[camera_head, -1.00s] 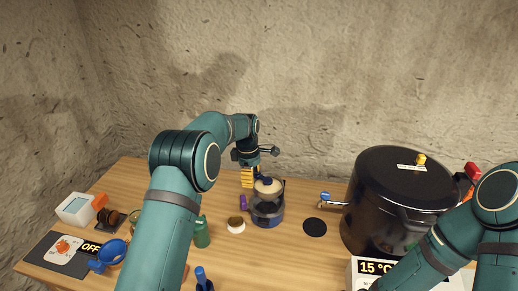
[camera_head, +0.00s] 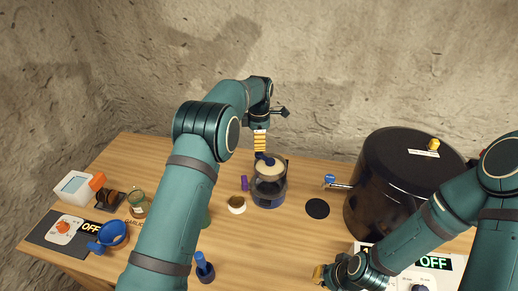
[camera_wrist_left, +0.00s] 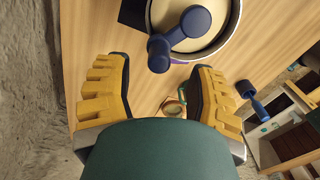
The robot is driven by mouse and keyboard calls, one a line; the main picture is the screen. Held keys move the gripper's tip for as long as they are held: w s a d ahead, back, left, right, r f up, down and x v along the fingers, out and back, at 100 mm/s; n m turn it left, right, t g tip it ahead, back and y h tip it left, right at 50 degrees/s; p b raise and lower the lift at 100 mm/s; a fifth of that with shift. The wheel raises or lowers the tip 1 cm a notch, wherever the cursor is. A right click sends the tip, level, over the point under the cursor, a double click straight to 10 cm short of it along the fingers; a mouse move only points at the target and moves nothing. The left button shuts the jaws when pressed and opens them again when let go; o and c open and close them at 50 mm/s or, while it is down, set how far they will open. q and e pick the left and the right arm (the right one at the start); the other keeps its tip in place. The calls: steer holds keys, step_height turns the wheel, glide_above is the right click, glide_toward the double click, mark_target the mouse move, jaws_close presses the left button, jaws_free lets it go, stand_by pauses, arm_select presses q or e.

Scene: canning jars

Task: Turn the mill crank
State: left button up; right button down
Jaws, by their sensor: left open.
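The mill (camera_head: 270,190) is a dark, round pot with a pale top, standing on the wooden table in the middle of the head view. Its blue crank (camera_head: 265,160) lies across the top. In the left wrist view the crank (camera_wrist_left: 178,35) shows its arm and round knob, the knob close to the line between my fingertips. My left gripper (camera_head: 260,142) has yellow fingers and is just behind and above the mill; it is open and empty in the left wrist view (camera_wrist_left: 159,66). My right gripper (camera_head: 322,274) is low at bottom centre, away from the mill; its jaw opening is unclear.
A large black canner (camera_head: 385,195) stands right of the mill, with a blue-ended tool (camera_head: 331,180) beside it.

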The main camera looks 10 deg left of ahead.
arm_select(q)
steer(key=shift+f, duration=1.9)
jaws_close()
